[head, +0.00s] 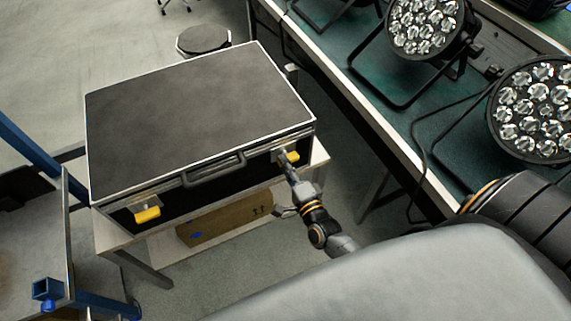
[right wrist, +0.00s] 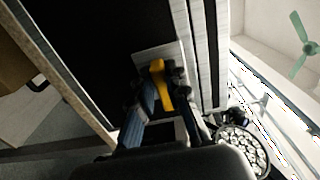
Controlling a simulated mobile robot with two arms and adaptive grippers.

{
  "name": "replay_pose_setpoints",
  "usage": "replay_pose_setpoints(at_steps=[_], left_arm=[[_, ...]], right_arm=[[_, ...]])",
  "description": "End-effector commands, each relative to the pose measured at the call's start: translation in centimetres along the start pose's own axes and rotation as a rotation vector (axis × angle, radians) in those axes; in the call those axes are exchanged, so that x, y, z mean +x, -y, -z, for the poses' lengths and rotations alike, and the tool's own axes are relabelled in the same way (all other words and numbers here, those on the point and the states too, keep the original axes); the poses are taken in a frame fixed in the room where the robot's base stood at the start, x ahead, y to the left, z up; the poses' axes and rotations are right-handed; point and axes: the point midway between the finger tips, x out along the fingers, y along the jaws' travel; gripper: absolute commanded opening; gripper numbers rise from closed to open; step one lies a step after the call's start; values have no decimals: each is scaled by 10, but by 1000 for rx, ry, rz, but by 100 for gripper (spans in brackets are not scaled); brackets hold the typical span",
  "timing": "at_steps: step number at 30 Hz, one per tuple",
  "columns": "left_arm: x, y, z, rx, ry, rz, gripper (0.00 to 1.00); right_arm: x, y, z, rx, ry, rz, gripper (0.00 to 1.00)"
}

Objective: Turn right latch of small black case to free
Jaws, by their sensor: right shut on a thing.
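The small black case (head: 200,110) lies shut on a small table, its front with a handle (head: 214,169) facing me. The right latch (head: 292,157) is yellow and sits at the right of the front face. The left latch (head: 147,214) is yellow too. My right gripper (head: 285,158) is at the right latch. In the right wrist view, the fingers of my right gripper (right wrist: 162,98) are shut on the yellow right latch (right wrist: 157,72), which lies between them on a pale plate. My left gripper is not in view.
A cardboard box (head: 225,217) lies on the shelf under the case. Par cans (head: 425,25) with clear lenses stand on a green-topped table (head: 440,125) at the right. A blue-framed cart (head: 40,230) is at the left. A black stool (head: 203,38) stands behind the case.

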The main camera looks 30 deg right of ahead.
Motion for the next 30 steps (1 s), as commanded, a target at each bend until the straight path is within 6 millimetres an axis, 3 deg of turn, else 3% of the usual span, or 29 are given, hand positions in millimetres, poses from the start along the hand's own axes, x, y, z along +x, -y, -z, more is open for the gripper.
replay_pose_setpoints(at_steps=[6,7,10,22,30], left_arm=[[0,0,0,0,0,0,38],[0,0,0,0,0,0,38],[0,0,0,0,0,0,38],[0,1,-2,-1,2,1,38],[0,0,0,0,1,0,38]], right_arm=[[-1,-2,0,-3,1,-4,0],[-1,-2,0,-3,1,-4,17],[-1,-2,0,-2,1,-4,37],[-7,-1,0,-1,1,-3,38],[-57,-2,0,-1,2,-6,38]])
